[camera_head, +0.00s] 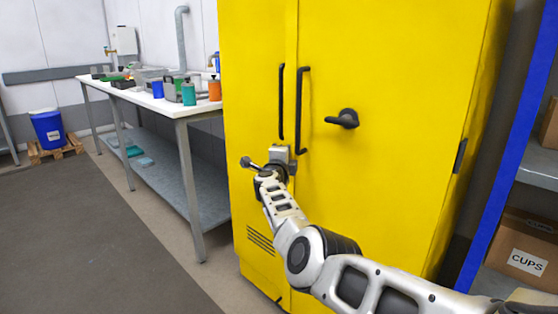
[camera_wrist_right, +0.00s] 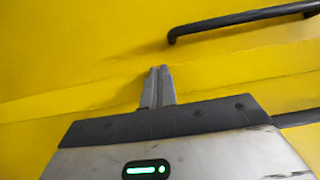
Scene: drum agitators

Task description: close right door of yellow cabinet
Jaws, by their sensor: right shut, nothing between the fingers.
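The yellow cabinet (camera_head: 262,60) stands in the middle of the head view. Its right door (camera_head: 400,170) has a long black bar handle (camera_head: 303,110) at its left edge and a dark lever (camera_head: 343,119). The door looks closed or almost closed; I cannot tell if it is fully flush. My right gripper (camera_head: 282,153) is shut and empty, low by the seam between the doors, just below the bar handles. In the right wrist view its fingers (camera_wrist_right: 157,85) are together against yellow panels, with a black handle (camera_wrist_right: 240,20) beyond. Contact is unclear. My left gripper is out of view.
A metal workbench (camera_head: 180,112) with bottles and containers stands left of the cabinet. A blue bin (camera_head: 47,129) sits on a pallet farther left. A blue-framed shelf (camera_head: 508,150) with cardboard boxes stands close on the right. The left floor (camera_head: 80,230) is clear.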

